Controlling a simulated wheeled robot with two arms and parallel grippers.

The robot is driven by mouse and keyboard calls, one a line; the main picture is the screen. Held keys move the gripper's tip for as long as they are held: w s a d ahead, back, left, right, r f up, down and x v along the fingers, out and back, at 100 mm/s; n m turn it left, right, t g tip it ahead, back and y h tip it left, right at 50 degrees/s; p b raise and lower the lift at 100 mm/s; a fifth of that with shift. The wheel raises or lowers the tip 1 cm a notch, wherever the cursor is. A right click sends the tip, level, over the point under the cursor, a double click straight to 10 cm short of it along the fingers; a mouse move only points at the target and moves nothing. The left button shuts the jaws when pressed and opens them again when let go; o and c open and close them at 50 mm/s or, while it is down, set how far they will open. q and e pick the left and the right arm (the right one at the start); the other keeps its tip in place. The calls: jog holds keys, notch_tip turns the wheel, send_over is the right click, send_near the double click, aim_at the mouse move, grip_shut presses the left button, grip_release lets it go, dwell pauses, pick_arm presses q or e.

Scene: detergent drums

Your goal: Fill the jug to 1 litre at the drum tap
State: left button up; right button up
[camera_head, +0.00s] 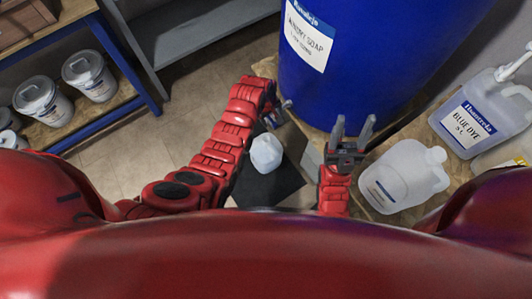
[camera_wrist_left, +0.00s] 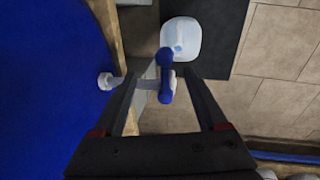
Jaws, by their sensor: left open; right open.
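The blue drum (camera_head: 385,60) bears a laundry soap label. Its tap, with a blue handle (camera_wrist_left: 165,72), sticks out from the drum in the left wrist view. My left gripper (camera_wrist_left: 160,82) is open, with its fingers on either side of the tap; I cannot tell whether they touch it. It also shows in the head view (camera_head: 280,110), partly hidden. The white jug (camera_head: 266,153) stands on a dark surface below the tap, also visible in the left wrist view (camera_wrist_left: 184,30). Its fill level cannot be read. My right gripper (camera_head: 354,132) is open and empty in front of the drum.
A translucent container (camera_head: 403,178) is right of my right gripper on a wooden surface. A blue dye container (camera_head: 482,118) with a pump stands further right. White tubs (camera_head: 90,76) stand on a shelf at left. Tiled floor (camera_head: 160,145) lies left of my left arm.

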pick_arm(q)
jog(key=shift+s+a+r+p, duration=0.1)
jog(key=shift+r+p, duration=0.75)
jog(key=shift+r, duration=0.25)
jog(key=shift+s+a+r+p, duration=0.1)
jog(key=shift+r+p, duration=0.7)
jog(key=shift+r, duration=0.3)
notch_tip(320, 180, up, 17)
jog(key=s+a+p, duration=0.2)
jog(key=p, duration=0.4)
jog(key=shift+a, duration=0.3)
